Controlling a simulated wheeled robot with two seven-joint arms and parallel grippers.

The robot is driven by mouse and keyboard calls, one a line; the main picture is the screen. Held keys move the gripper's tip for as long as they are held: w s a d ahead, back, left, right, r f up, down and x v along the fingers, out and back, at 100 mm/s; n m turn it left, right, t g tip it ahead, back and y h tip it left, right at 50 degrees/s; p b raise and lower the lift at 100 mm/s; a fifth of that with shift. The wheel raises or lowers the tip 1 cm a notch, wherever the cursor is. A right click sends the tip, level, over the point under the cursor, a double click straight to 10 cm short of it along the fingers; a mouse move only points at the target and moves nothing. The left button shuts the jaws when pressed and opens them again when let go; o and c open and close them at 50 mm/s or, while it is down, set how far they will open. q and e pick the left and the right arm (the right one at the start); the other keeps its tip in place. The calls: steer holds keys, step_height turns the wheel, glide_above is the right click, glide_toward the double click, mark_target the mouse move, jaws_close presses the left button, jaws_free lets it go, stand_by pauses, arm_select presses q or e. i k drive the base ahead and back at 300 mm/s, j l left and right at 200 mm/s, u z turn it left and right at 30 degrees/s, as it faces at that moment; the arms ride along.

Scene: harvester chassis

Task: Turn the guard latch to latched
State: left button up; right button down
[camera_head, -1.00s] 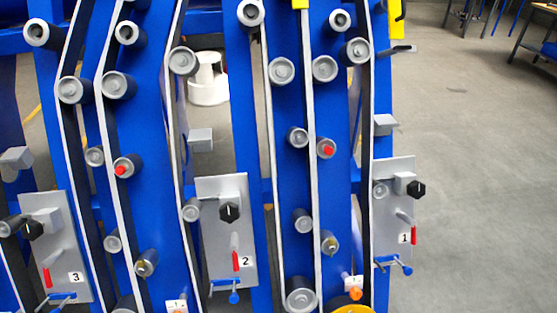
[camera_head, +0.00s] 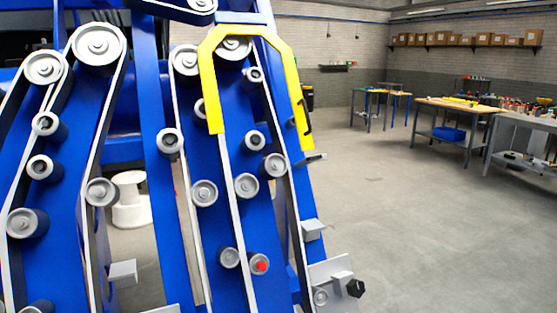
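A yellow guard (camera_head: 207,78) arches over the top of the right-hand belt row on the blue chassis (camera_head: 150,120). Near the lower end of its right leg is a small dark hook-like part (camera_head: 306,118), which may belong to the latch. A grey tab (camera_head: 313,158) sticks out just below that leg. I cannot tell the latch's position for certain at this size. Neither of my grippers shows in the head view.
A grey panel with a black knob (camera_head: 355,288) juts out at the lower right of the chassis. Several rollers and belts cover its front. Workbenches (camera_head: 460,104) stand at the back right. The floor (camera_head: 400,220) right of the chassis is clear.

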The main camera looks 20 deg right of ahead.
mark_target(317, 158)
steer(key=k+l, duration=0.25)
steer(key=l, duration=0.15)
steer(key=k+l, duration=0.3)
steer(key=l, duration=0.15)
steer(key=l+z, duration=0.15)
steer(key=l, duration=0.9)
steer(key=i+l, duration=0.4)
steer(key=i, duration=0.3)
steer(key=l+z, duration=0.05)
